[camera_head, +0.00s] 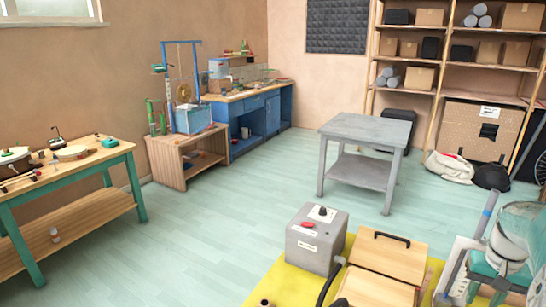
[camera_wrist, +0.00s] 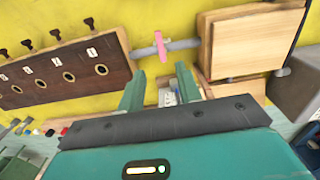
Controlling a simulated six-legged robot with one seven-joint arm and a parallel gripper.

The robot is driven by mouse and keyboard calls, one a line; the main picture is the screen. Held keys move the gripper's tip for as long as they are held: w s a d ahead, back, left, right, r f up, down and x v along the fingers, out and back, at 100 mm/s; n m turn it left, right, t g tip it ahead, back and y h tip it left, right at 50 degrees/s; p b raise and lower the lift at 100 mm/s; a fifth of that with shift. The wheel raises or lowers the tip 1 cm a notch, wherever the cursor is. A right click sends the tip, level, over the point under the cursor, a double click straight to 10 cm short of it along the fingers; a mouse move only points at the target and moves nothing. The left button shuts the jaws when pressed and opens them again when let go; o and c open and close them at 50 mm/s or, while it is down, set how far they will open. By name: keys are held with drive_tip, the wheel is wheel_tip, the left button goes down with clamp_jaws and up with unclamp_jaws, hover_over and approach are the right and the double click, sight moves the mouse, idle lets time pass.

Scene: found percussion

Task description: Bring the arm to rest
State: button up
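My gripper (camera_wrist: 160,88) shows in the wrist view as two teal fingers with a clear gap between them. It is open, and nothing is visibly held. Past the fingers lie a yellow surface (camera_wrist: 210,8), a wooden box (camera_wrist: 245,45) and a dark-faced wooden panel (camera_wrist: 68,75) with several holes and white labels. A pink clip (camera_wrist: 160,47) sits on a grey rod between panel and box. In the head view I cannot clearly make out my gripper.
In the head view, a grey box (camera_head: 316,243) with a red button and a wooden box (camera_head: 388,258) with a black handle stand on the yellow mat (camera_head: 258,285). A grey table (camera_head: 366,130) stands behind. A green-legged workbench (camera_head: 75,175) is at left. The middle floor is clear.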

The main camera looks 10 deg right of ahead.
drive_tip(key=w+a+r+n+t+h, duration=0.1)
drive_tip(key=w+a+r+n, duration=0.15)
drive_tip(key=a, duration=0.75)
drive_tip(key=w+a+r+n+t+h, duration=0.1)
drive_tip(key=w+a+r, duration=0.25)
drive_tip(key=a, duration=0.55)
drive_tip(key=s+a+n+t+y, duration=0.1)
drive_tip(key=s+a, duration=0.3)
drive_tip(key=a, duration=0.5)
drive_tip(key=s+a+r+n+t+y, duration=0.1)
drive_tip(key=s+a+n+t, duration=0.1)
drive_tip(key=a, duration=0.8)
drive_tip(key=shift+s+a+n+t, duration=0.3)
drive_tip(key=shift+s+n, duration=0.35)
drive_tip(key=shift+s, duration=0.2)
drive_tip(key=shift+r, duration=0.1)
